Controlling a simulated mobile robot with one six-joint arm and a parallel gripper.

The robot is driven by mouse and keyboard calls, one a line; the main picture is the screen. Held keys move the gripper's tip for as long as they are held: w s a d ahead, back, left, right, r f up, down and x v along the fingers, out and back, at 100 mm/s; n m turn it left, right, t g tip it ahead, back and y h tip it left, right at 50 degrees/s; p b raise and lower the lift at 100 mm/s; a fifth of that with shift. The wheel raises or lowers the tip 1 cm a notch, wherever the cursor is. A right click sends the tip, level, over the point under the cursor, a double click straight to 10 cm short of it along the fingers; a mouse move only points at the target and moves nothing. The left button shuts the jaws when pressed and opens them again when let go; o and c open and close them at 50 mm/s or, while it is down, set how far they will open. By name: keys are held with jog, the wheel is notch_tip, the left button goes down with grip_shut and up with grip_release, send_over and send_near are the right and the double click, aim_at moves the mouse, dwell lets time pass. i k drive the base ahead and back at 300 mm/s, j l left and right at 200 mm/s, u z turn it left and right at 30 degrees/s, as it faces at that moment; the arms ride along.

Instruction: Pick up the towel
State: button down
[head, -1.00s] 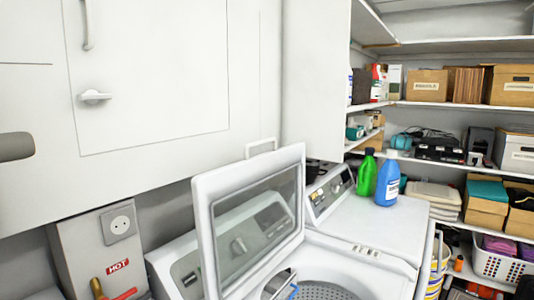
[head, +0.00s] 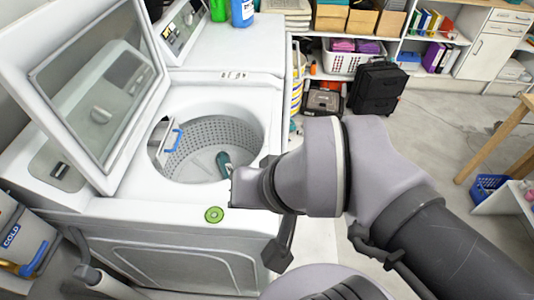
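The open top-loading washer (head: 75,208) stands at the left in the head view, its lid tilted up. A small dark teal thing (head: 223,160) lies inside its drum (head: 190,165), near the front right of the opening; it may be the towel, but it is too small to be sure. Folded purple and pink cloths (head: 345,45) lie in a white basket at the back. My arm reaches in from the right to the washer's front right corner. A dark part of my gripper (head: 280,248) hangs in front of the washer; its fingers are not clear.
A green disc (head: 214,214) lies on the washer's front edge. Blue (head: 242,12) and green bottles stand behind on the machine top. The white basket (head: 345,62), black cases (head: 378,88) and shelves line the back.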

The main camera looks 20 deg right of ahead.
aim_at(222, 159)
jog(key=l+u, duration=0.3)
jog(key=l, duration=0.7)
jog(key=k+l+u, duration=0.1)
jog(key=l+u, duration=0.25)
jog(key=l, duration=0.6)
jog(key=i+l+u, duration=0.3)
jog(key=i, duration=0.2)
jog(key=i+l+u, duration=0.35)
jog(key=i+l, duration=0.15)
